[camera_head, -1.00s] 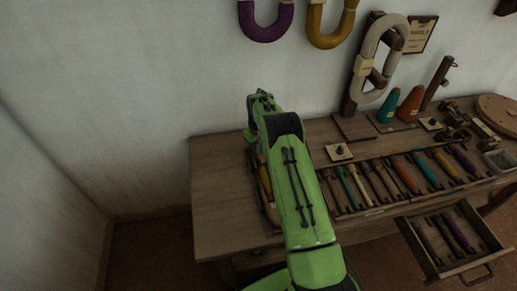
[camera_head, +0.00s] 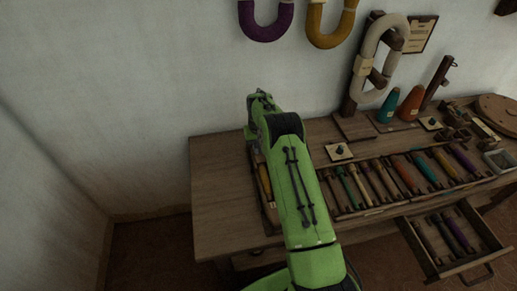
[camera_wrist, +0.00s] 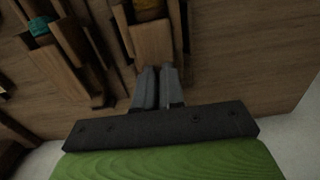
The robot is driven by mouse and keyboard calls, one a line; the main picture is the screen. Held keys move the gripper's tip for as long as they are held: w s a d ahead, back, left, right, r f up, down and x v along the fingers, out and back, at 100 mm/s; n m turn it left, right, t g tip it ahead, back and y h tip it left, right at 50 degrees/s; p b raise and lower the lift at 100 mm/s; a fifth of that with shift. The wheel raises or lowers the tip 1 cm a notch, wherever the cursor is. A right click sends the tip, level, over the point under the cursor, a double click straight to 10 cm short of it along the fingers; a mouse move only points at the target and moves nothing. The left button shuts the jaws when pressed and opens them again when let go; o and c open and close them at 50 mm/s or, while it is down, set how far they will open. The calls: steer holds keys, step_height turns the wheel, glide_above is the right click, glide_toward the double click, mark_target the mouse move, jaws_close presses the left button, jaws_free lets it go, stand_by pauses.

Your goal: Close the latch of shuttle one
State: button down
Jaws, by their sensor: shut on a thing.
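A wooden shuttle holding a yellow bobbin (camera_wrist: 148,8) lies at the top middle of the wrist view. A paler wooden block, apparently its latch (camera_wrist: 152,42), sits between its two side rails. My gripper (camera_wrist: 158,82) is at the near end of this block, its two grey fingers close together. What is pinched between the fingertips is mostly hidden, but it appears to be the latch. In the head view my arm covers the gripper, and the yellow bobbin (camera_head: 265,179) shows just left of the arm.
A second shuttle with a teal bobbin (camera_wrist: 39,26) lies left in the wrist view. The wooden table (camera_head: 221,190) is bare at its left end. Several bobbins lie in a row right of my arm. An open drawer (camera_head: 477,265) juts out at the front right.

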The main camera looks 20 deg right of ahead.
steer(key=c, duration=1.5)
jaws_free()
steer(key=shift+r, duration=0.15)
step_height(320, 180, up, 16)
steer(key=p, duration=0.4)
steer(key=shift+f+p, duration=0.25)
steer(key=shift+p, duration=0.05)
